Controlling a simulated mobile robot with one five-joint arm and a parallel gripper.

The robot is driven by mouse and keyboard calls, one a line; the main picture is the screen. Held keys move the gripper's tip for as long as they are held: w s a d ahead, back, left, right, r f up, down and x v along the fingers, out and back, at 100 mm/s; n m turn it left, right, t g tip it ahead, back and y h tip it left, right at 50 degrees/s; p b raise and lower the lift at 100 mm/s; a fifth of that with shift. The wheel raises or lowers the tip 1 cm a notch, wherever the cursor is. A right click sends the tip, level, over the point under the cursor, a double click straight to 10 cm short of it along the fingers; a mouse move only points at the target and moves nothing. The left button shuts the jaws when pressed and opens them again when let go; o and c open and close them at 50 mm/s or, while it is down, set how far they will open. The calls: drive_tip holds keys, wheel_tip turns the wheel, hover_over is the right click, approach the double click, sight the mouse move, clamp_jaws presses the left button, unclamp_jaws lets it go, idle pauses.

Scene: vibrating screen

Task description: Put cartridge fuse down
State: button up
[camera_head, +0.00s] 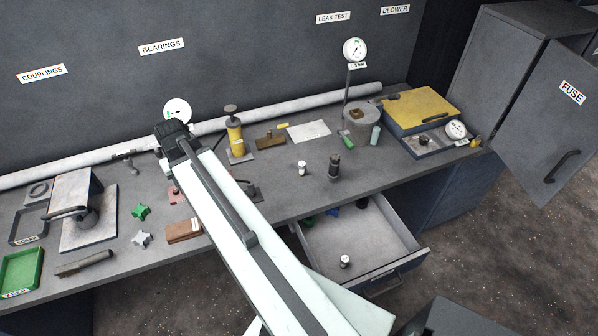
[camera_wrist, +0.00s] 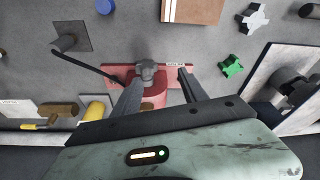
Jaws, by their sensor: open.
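A small white cylinder with a dark band (camera_head: 302,168), which looks like a cartridge fuse, stands upright on the bench. A similar white one (camera_head: 345,261) stands in the open drawer. I cannot tell which is the task's fuse. My gripper (camera_wrist: 163,92) is open above the bench, with no fuse seen between its fingers. Beneath and between the fingers is a red fixture (camera_wrist: 120,73) with a grey knob (camera_wrist: 147,72); I cannot tell whether a finger touches it. In the head view my arm hides the fingertips and part of the red fixture (camera_head: 174,195).
The open drawer (camera_head: 397,258) juts out below the bench. A dark cylinder (camera_head: 335,168) stands near the white one. A yellow pump (camera_head: 236,140), a brown block (camera_head: 183,231) and a green star coupling (camera_head: 140,211) surround my arm. The cabinet door (camera_head: 545,130) hangs open at right.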

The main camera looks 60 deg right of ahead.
drive_tip(key=s+d+f+m+b, duration=0.15)
drive_tip(key=s+d, duration=0.25)
drive_tip(key=d, duration=0.4)
drive_tip(key=s+d+f+m, duration=0.1)
drive_tip(key=s+d+m, duration=0.15)
drive_tip(key=d, duration=0.55)
drive_tip(key=m+h+b, duration=0.2)
drive_tip(key=m, duration=0.1)
hover_over(302, 164)
drive_tip(key=s+a, duration=0.2)
drive_tip(key=f, duration=0.1)
drive_tip(key=shift+g, duration=0.4)
drive_tip(key=b+x, duration=0.7)
drive_tip(key=x, duration=0.1)
drive_tip(key=shift+w+f, duration=0.15)
drive_tip(key=shift+w, duration=0.3)
clamp_jaws()
